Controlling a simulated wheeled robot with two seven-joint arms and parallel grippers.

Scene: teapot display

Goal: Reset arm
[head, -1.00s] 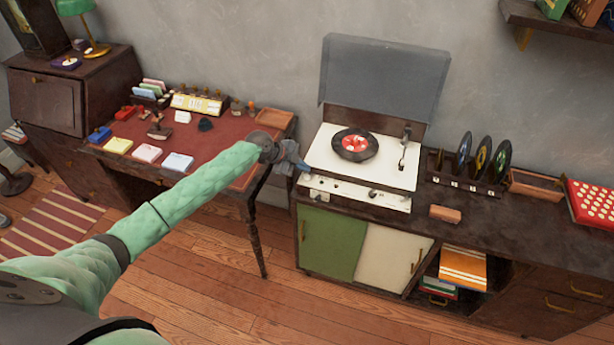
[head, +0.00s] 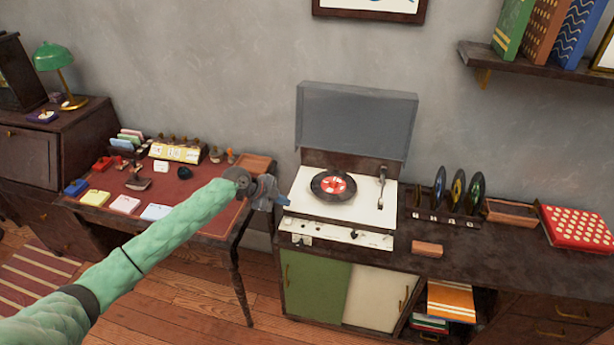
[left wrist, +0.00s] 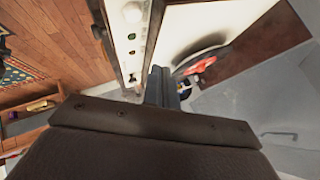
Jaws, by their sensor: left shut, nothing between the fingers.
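My left arm reaches in from the left in the head view. Its gripper (head: 284,199) is shut and empty, just left of the record player (head: 300,226) and near its front left corner. I cannot tell whether the fingertips touch the player. The player's lid is raised, and a black record with a red label (head: 333,185) lies on it. In the left wrist view the shut fingers (left wrist: 162,84) point toward the player's white top, with the record (left wrist: 200,65) beyond them. My right gripper is not in view.
A desk with a red top (head: 218,222) holds cards, stamps and small boxes on the left. The cabinet (head: 480,255) under the player also bears a rack of upright records (head: 446,215), a brown block (head: 427,249) and a red dotted box (head: 577,229). A wall shelf (head: 530,65) hangs upper right.

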